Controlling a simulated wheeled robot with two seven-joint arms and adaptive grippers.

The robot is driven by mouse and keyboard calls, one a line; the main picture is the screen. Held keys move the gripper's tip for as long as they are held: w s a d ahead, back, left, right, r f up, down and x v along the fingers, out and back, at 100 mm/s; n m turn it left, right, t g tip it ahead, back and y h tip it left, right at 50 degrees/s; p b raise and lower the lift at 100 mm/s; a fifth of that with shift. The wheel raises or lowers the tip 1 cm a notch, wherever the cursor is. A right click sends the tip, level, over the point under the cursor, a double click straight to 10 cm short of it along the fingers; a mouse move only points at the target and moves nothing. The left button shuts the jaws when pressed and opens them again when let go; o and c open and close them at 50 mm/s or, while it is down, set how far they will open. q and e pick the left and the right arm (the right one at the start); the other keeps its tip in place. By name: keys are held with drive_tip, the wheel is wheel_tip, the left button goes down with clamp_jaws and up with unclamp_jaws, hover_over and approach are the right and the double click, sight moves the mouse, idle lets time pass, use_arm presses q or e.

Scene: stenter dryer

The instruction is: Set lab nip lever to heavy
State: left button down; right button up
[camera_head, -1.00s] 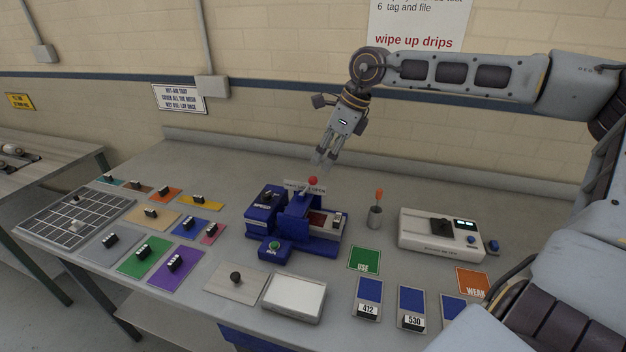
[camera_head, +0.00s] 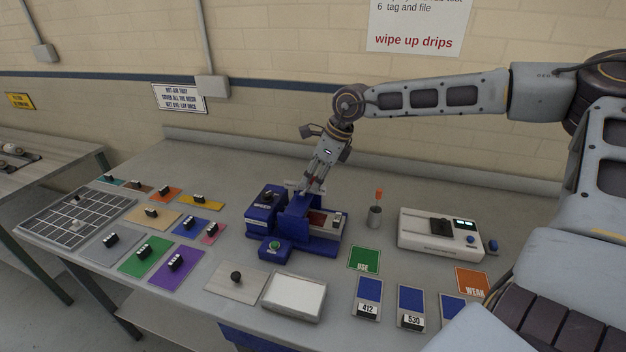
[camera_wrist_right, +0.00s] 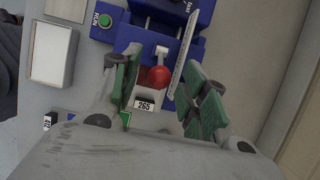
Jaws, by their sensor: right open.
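The blue lab nip machine (camera_head: 318,240) stands on the middle of the bench. Its lever has a red ball knob (camera_wrist_right: 159,78) on a pale arm, seen in the right wrist view. My right gripper (camera_head: 308,190) is over the machine; in the wrist view its green-padded fingers (camera_wrist_right: 160,95) stand apart on either side of the red knob. I cannot tell whether either finger touches it. In the head view the gripper hides most of the lever. The lever's label plate (camera_wrist_right: 182,50) is edge-on beside the knob, its text unreadable. My left gripper is not in view.
A green RUN button (camera_head: 274,245) is at the machine's front. A metal cup with an orange-tipped tool (camera_head: 376,214) and a white meter (camera_head: 438,234) stand to the right. Coloured cards with black samples (camera_head: 144,255) lie left. A white tray (camera_head: 294,297) is in front.

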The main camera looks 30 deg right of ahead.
drive_tip(key=shift+w+a+f, duration=0.15)
drive_tip(key=shift+f, duration=0.4)
drive_tip(key=c, duration=0.9)
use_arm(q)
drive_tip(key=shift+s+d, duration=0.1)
use_arm(e)
clamp_jaws()
